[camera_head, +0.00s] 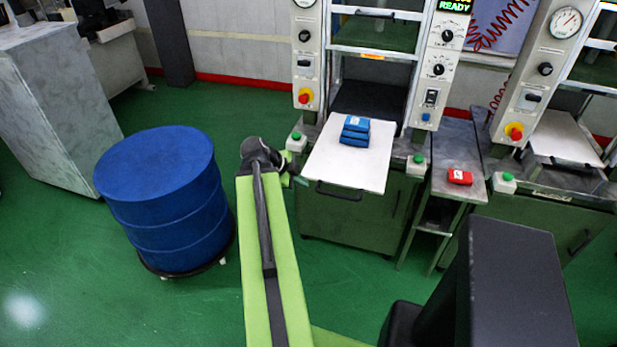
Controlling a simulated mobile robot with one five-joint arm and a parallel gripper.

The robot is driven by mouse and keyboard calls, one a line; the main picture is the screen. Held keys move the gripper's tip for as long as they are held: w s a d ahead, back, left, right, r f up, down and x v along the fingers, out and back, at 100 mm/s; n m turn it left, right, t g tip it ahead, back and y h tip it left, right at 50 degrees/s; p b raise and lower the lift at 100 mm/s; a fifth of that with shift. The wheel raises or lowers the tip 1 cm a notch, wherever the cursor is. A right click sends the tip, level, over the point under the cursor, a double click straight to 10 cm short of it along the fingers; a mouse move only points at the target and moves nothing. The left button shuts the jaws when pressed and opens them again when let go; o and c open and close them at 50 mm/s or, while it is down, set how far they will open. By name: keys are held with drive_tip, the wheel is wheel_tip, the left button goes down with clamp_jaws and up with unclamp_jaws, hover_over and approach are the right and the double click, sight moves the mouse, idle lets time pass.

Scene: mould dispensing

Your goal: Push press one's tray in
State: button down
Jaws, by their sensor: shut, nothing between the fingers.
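The left press has a white tray (320,168) drawn out in front of its opening (368,97), with a dark handle (338,193) along its front edge. A small stack of blue blocks (354,137) with a white label lies on the tray toward its back. I see no number naming the press; a green display at the top right of it reads READY. My green arm reaches up from the bottom, and its dark end joint is just left of the tray. I cannot make out my gripper's fingers there.
A blue drum (165,205) on a wheeled base stands left of my arm. A small side table (452,190) with a red block (459,177) stands between the left press and a second press (560,140). Green floor is open at the lower left.

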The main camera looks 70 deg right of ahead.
sight(329, 129)
drive_tip(key=shift+w+d, duration=0.3)
drive_tip(key=shift+d, duration=0.6)
drive_tip(key=d, duration=1)
drive_tip(key=w+d, duration=0.1)
drive_tip(key=d, duration=2)
drive_tip(key=shift+w+d, duration=0.25)
drive_tip(key=shift+d, duration=0.1)
drive_tip(key=shift+a, duration=0.1)
